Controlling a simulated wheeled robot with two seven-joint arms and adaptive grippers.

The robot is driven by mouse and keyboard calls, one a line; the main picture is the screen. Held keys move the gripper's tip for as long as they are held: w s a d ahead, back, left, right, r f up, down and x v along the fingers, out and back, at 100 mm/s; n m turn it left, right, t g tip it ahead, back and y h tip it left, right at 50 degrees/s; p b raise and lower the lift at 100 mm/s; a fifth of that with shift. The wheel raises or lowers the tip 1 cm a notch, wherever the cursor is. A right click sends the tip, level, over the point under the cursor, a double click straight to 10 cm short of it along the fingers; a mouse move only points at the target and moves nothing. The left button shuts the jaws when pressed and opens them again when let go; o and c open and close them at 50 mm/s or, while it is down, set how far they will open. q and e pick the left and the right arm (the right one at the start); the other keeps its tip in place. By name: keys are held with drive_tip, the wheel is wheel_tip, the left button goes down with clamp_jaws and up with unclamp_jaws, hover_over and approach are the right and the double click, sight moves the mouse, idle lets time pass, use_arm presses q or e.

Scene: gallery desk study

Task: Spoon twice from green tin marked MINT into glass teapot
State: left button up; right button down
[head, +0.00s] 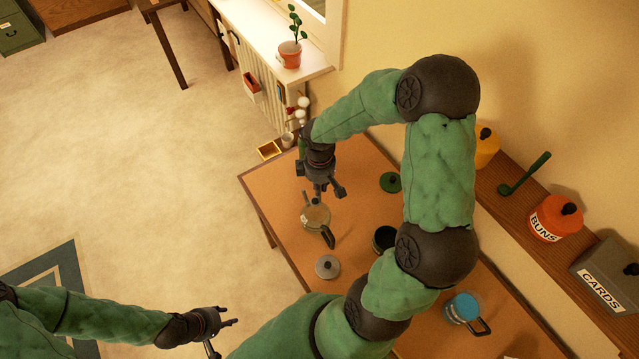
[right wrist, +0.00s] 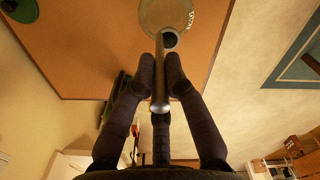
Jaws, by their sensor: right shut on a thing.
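My right gripper (head: 323,194) is shut on a metal scoop (right wrist: 161,85), which I see in the right wrist view. The scoop's dark round end (right wrist: 170,39) appears over the glass teapot (right wrist: 150,12); I cannot tell whether it holds anything. In the head view the teapot (head: 317,216) stands on the table just below that gripper, with a small label and a dark handle. An open dark tin (head: 382,238) is partly hidden by my right arm; its marking does not show. A green lid (head: 390,182) lies behind it. My left gripper (head: 230,316) is open and empty, away from the table.
A grey lid (head: 327,267) lies near the teapot. A jug with blue contents (head: 463,306) stands at the table's right. A wall shelf holds an orange BUNS jar (head: 555,217), a CARDS box (head: 608,275), a green ladle (head: 525,174) and a yellow jar (head: 486,147).

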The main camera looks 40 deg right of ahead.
use_arm(q)
drive_tip(key=shift+f, duration=0.45)
use_arm(e)
drive_tip(key=shift+f, duration=0.55)
drive_tip(key=shift+b, duration=0.55)
use_arm(q)
drive_tip(key=a+f+b, duration=0.3)
drive_tip(key=f+b, duration=0.6)
drive_tip(key=f, duration=0.1)
drive_tip(key=shift+w, duration=0.15)
use_arm(e)
drive_tip(key=shift+s+a+t+h, duration=0.25)
drive_tip(key=shift+a+t+h, duration=0.15)
drive_tip(key=shift+a, duration=0.2)
drive_tip(key=shift+s+a+t+h, duration=0.25)
drive_tip(key=shift+a+t, duration=0.2)
drive_tip(key=shift+a, duration=0.2)
drive_tip(key=shift+s+a+t+h, duration=0.25)
drive_tip(key=shift+a+t+h, duration=0.15)
drive_tip(key=shift+a, duration=0.2)
